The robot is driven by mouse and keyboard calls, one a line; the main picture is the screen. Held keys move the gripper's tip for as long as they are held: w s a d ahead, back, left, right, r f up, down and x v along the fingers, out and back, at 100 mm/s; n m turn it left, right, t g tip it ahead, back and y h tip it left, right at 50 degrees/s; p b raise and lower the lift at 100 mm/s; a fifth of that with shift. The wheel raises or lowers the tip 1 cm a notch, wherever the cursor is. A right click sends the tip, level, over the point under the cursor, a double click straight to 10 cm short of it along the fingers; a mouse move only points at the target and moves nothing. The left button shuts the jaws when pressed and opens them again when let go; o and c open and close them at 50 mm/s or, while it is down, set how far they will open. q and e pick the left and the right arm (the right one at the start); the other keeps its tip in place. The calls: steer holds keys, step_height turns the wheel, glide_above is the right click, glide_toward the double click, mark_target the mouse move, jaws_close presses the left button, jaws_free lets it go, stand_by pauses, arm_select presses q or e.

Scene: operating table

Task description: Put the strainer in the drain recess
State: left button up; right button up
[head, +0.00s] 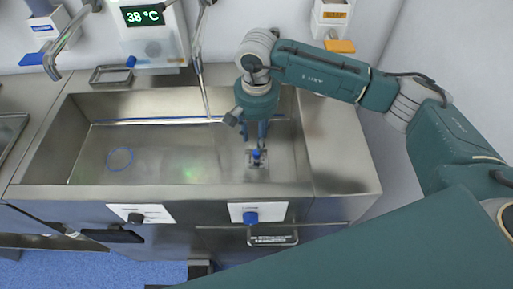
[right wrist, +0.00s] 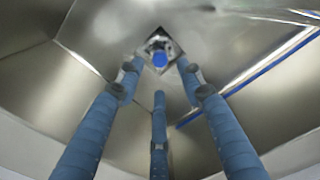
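The strainer (head: 257,154) shows by its blue knob at the right end of the sink basin. It is at the small square drain recess (head: 249,164) in the basin floor. In the right wrist view the blue knob (right wrist: 161,60) sits within the diamond-shaped recess outline, beyond the fingertips. I cannot tell whether the strainer is fully seated. My right gripper (head: 262,133) points down above the strainer. Its three blue fingers (right wrist: 160,85) are spread, with nothing visible between them. My left gripper is not in view.
The steel sink basin (head: 150,165) has a blue ring (head: 120,159) on its floor at left. A thin spout (head: 201,70) hangs at the back, near my right gripper. A larger tap (head: 66,38) stands at the back left. The sink's right wall is close to the gripper.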

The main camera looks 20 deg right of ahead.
steer(key=shift+r+b, duration=0.3)
steer(key=shift+r, duration=2.05)
